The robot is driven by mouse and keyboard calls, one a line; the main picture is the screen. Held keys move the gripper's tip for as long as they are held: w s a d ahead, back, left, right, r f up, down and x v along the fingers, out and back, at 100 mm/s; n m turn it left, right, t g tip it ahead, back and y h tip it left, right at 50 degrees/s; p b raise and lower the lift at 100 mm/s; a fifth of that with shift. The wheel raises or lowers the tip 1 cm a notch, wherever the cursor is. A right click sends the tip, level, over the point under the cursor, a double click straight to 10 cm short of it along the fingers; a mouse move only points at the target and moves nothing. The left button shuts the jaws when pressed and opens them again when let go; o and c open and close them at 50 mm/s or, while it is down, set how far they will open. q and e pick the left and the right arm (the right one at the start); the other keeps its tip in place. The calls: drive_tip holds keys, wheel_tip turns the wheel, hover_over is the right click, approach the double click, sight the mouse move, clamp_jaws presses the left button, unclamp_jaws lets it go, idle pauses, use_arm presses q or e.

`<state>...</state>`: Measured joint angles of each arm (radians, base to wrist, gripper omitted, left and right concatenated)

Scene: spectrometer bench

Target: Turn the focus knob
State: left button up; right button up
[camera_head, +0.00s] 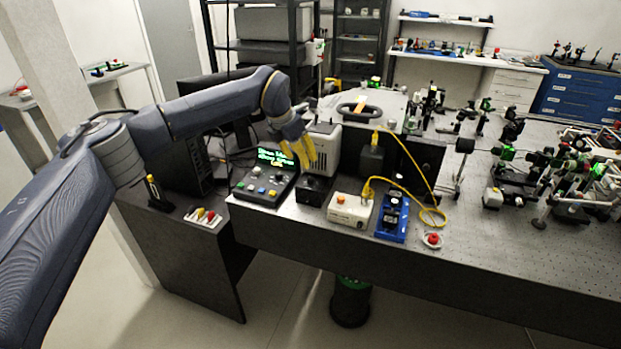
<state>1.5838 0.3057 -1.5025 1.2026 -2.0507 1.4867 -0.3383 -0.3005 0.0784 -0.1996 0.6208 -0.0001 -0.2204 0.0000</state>
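My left gripper (301,158) has yellow fingers and comes in from the left. It points down in front of a white-grey vented box (324,145), above a small black box (314,191) and just right of a control panel (265,187) with a green text display and coloured buttons. The fingers look close together, but I cannot tell whether they are open or shut, or whether they touch anything. I cannot pick out the focus knob for certain; the fingers hide part of the area behind them. My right gripper is not in view.
A cream box with an orange button (350,210), a blue-based device (392,216) and a red button (433,239) line the bench's front edge. A yellow cable (428,180) loops beside them. Optics mounts (575,170) crowd the right. The front right bench top (520,260) is clear.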

sight(311, 178)
use_arm(q)
drive_tip(key=x, duration=1)
drive_tip(key=shift+w+d+f, duration=0.1)
drive_tip(key=shift+d+f, duration=0.05)
drive_tip(key=shift+f, duration=0.1)
